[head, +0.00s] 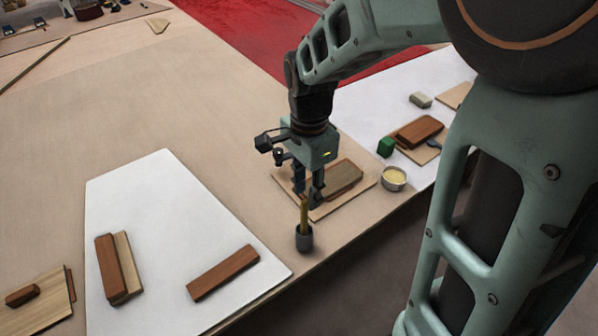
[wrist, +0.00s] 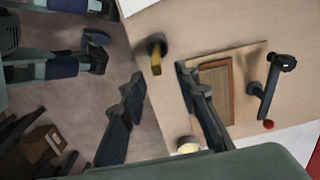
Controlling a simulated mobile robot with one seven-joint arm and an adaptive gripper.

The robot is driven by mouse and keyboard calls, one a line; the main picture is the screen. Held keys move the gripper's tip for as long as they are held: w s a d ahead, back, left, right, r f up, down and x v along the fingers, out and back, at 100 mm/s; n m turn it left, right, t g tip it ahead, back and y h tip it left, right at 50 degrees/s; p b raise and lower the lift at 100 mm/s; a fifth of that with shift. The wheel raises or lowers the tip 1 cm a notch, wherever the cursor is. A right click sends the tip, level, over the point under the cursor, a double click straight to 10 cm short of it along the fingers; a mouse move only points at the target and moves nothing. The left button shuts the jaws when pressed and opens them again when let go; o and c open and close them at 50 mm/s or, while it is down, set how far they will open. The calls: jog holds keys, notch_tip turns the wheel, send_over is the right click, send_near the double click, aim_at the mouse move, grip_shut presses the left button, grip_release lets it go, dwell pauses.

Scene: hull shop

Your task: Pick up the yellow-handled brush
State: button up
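The yellow-handled brush (head: 304,213) stands upright in a small dark grey cup (head: 304,240) near the table's front edge. Its yellow handle (wrist: 156,64) also shows in the wrist view, rising from the cup (wrist: 155,43); its lower end is hidden in the cup. My gripper (head: 308,202) is open and points down just above and behind the cup in the head view. In the wrist view my gripper (wrist: 158,76) has its fingers spread, with the handle in the gap near the fingertips. I cannot tell whether a finger touches it.
A board with wooden blocks (head: 340,198) lies right behind the cup. A small bowl with pale yellow contents (head: 394,179) and a green block (head: 386,147) are to the right. A white sheet (head: 190,220) with brown blocks lies left. Bare tabletop is between.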

aim_at(304, 221)
notch_tip(304, 221, down, 5)
jog(key=shift+s+a+f, duration=0.15)
jog(key=shift+f, duration=1.25)
jog(key=shift+s+a+f, duration=0.1)
jog(key=shift+s+f, duration=0.05)
jog(key=shift+f, duration=1.2)
grip_shut()
